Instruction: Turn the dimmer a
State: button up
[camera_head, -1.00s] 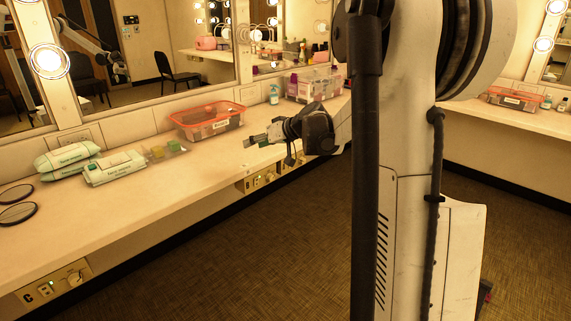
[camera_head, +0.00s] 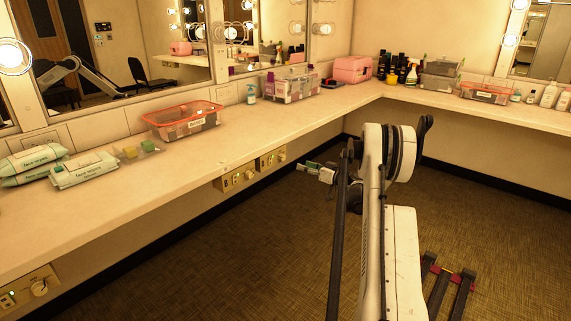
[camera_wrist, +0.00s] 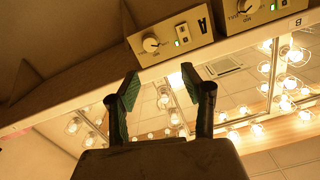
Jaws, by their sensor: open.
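Dimmer A is a pale round knob on a metal panel, the right one of two adjacent panels under the counter's front edge. Its knob (camera_head: 282,155) also shows in the wrist view (camera_wrist: 150,43), beside a lit green switch and the letter A. That wrist view looks upside down. My gripper (camera_head: 304,166) is out in front of panel A, a little below the counter. In the wrist view my gripper (camera_wrist: 160,82) is open and empty, its fingers apart, with the knob beyond them and not touched.
A similar panel with a knob (camera_head: 250,175) sits just left, and panel C (camera_head: 30,288) is at lower left. The counter (camera_head: 205,172) overhangs, holding wipes packs (camera_head: 84,170) and an orange-rimmed bin (camera_head: 182,120). The floor ahead of the panels is clear.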

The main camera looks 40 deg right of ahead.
aim_at(284, 159)
jog(key=w+b, duration=0.1)
jog(key=w, duration=0.3)
jog(key=w+f+b, duration=0.1)
jog(key=w, duration=0.3)
jog(key=w+b, duration=0.2)
jog(key=w, duration=0.2)
jog(key=shift+w+a+f, duration=0.2)
jog(key=shift+w+f, duration=0.1)
grip_shut()
